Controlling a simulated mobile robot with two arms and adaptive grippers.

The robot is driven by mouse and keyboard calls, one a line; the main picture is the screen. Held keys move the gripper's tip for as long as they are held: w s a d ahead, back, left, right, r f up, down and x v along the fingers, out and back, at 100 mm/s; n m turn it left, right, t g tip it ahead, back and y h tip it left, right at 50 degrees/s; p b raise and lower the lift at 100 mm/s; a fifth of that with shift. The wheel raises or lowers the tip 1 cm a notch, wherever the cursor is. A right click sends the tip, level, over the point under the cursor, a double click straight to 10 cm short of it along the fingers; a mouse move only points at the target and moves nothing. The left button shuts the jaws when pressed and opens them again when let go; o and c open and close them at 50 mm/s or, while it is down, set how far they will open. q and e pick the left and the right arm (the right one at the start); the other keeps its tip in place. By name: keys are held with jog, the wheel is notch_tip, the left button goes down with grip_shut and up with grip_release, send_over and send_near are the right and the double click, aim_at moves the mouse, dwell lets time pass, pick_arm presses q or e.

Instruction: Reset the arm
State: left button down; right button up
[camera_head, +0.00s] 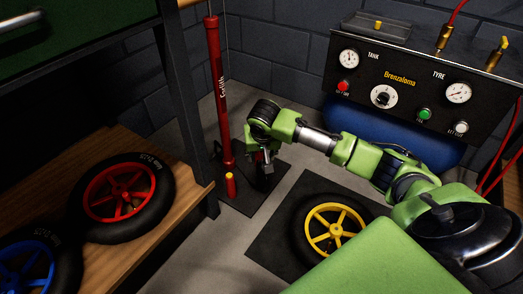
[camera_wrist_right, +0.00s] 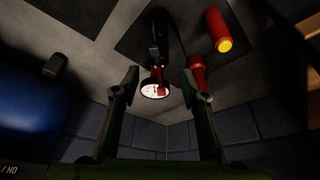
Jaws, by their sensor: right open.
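My green right arm reaches in from the right in the head view. Its gripper (camera_head: 264,172) hangs low beside the red floor pump (camera_head: 219,95), just to the right of it. In the right wrist view the gripper (camera_wrist_right: 161,78) has its two fingers spread apart, with nothing held between them. The pump's round white gauge (camera_wrist_right: 155,89) shows beyond the gap between the fingers. I cannot tell how far the fingers are from the pump. My left gripper shows in neither view.
A wheel with a yellow rim (camera_head: 333,228) lies on a dark floor mat. Red (camera_head: 119,192) and blue (camera_head: 25,271) rimmed wheels are on the wooden shelf (camera_head: 118,269) at left. The compressor panel (camera_head: 415,96) and blue tank (camera_head: 345,114) stand at the back right.

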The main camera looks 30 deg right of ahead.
jog(key=shift+v, duration=2.35)
